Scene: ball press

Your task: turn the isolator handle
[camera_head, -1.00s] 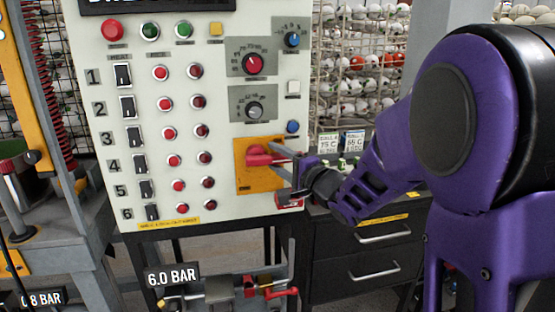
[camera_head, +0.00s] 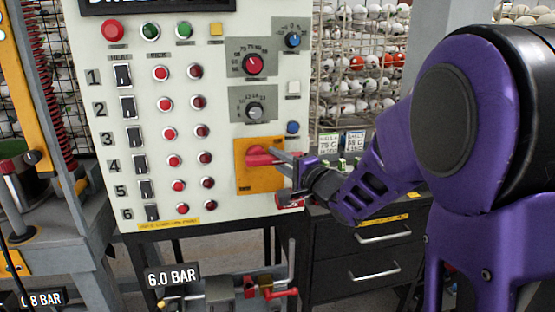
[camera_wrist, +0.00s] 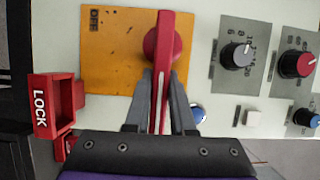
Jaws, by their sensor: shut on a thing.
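The isolator is a red handle (camera_head: 260,156) on a yellow plate (camera_head: 250,183) at the lower right of the white control panel. In the wrist view the red handle (camera_wrist: 164,45) stands lengthwise over the yellow plate (camera_wrist: 110,75), which bears the word OFF at its upper left. My gripper (camera_head: 290,162) reaches in from the right. In the wrist view my gripper (camera_wrist: 161,95) has its two grey fingers on either side of the handle's lower bar, shut on it. The handle's far end is in the open above the fingertips.
A red LOCK block (camera_wrist: 55,105) sits beside the yellow plate, close to my gripper. Knobs, a blue button (camera_head: 292,127) and rows of switches fill the panel (camera_head: 215,60). A black drawer cabinet (camera_head: 365,255) stands below my arm. A red-handled valve (camera_head: 280,292) is under the panel.

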